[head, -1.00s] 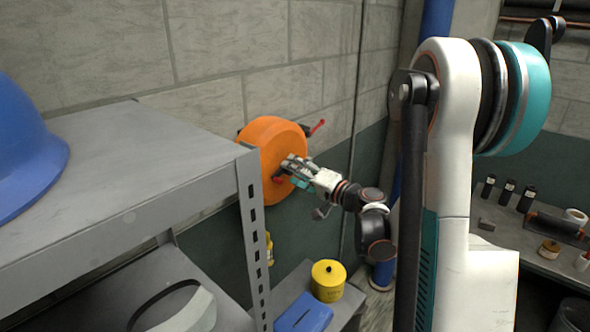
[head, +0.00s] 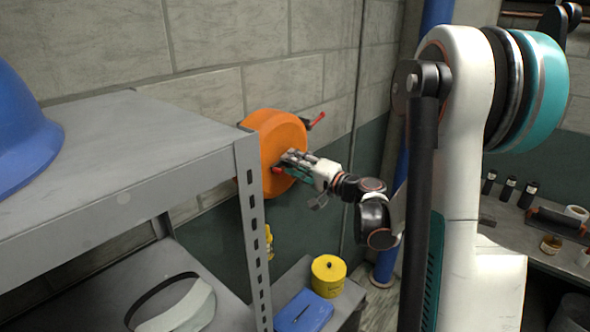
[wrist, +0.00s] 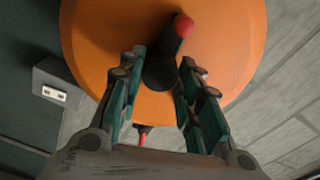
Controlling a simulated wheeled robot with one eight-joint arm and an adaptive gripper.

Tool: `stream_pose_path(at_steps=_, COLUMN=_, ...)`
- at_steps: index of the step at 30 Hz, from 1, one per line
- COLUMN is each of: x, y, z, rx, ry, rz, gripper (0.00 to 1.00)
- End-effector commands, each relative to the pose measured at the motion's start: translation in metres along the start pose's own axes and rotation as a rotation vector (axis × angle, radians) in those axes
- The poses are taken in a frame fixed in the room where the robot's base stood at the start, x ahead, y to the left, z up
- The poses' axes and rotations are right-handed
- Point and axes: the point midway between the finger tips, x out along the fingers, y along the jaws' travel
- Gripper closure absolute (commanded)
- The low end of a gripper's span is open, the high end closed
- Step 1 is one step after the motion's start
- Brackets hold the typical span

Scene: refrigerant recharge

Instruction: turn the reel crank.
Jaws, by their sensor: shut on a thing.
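The round orange reel (head: 283,137) is mounted on the block wall, just beyond the shelf post. In the wrist view the reel face (wrist: 95,35) fills the upper middle. The crank (wrist: 160,70) is a dark arm on that face, its red knob (wrist: 184,26) pointing up and slightly right. My gripper (wrist: 162,68) has a finger on each side of the crank's dark part, below the knob, and is shut on it. In the head view my gripper (head: 284,161) reaches the reel's front from the right; a red knob (head: 277,170) shows at its tips. The exact finger contact is unclear.
A grey shelf unit (head: 120,170) with a blue helmet (head: 25,120) stands close on the left. A red-tipped lever (head: 317,119) sticks out at the reel's upper right. Below are a yellow canister (head: 328,278) and a blue case (head: 304,312). A workbench (head: 500,235) stands right.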

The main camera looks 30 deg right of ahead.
Motion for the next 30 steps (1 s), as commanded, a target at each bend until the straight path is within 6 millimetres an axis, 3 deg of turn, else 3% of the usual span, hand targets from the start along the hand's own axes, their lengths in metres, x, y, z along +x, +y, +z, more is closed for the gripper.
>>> stream_pose_path(at_steps=6, x=-0.0003, y=0.0023, z=0.0006, rx=0.127, ry=-0.002, rz=0.006, gripper=0.92)
stream_pose_path(at_steps=16, x=-0.0002, y=0.0004, z=-0.0001, rx=0.142, ry=-0.003, rz=0.008, gripper=0.92)
stream_pose_path(at_steps=17, x=-0.0002, y=0.0004, z=0.0, rx=0.142, ry=-0.003, rz=0.008, gripper=0.63)
stream_pose_path(at_steps=19, x=-0.0002, y=0.0004, z=-0.0001, rx=0.141, ry=-0.003, rz=0.007, gripper=0.48)
stream_pose_path(at_steps=30, x=-0.0018, y=0.0003, z=-0.0003, rx=0.141, ry=-0.002, rz=0.007, gripper=0.48)
